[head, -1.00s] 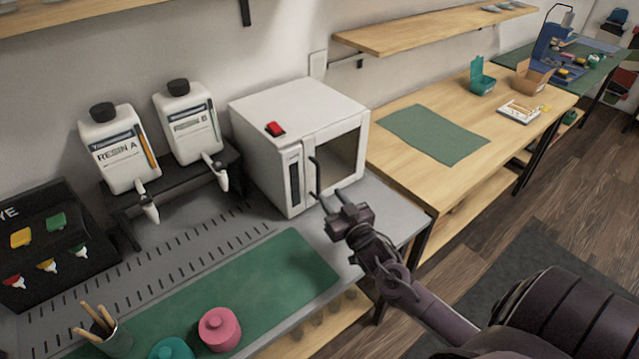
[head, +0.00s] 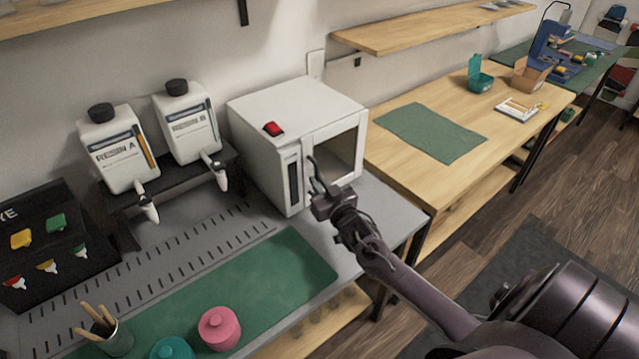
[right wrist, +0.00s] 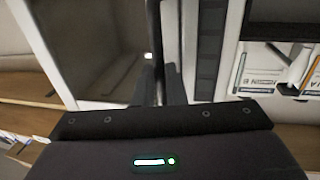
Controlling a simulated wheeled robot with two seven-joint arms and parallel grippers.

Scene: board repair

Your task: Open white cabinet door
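The white cabinet (head: 262,140) stands on the grey bench and has a red switch on top. Its door (head: 349,130), with a dark window, appears closed. The dark vertical door handle (head: 312,172) is at the door's left side, partly hidden by my gripper. My right gripper (head: 322,190) is at the handle in front of the door. In the right wrist view, its two fingers (right wrist: 161,86) are close together on either side of the dark handle bar (right wrist: 153,35), and look shut on it. My left gripper is not in view.
Two white resin bottles (head: 119,150) stand on a black rack left of the cabinet. A green mat (head: 250,285), a pink jar (head: 219,328) and a brush cup (head: 112,338) are in front. A wooden table (head: 400,165) is to the right. Floor is open at right.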

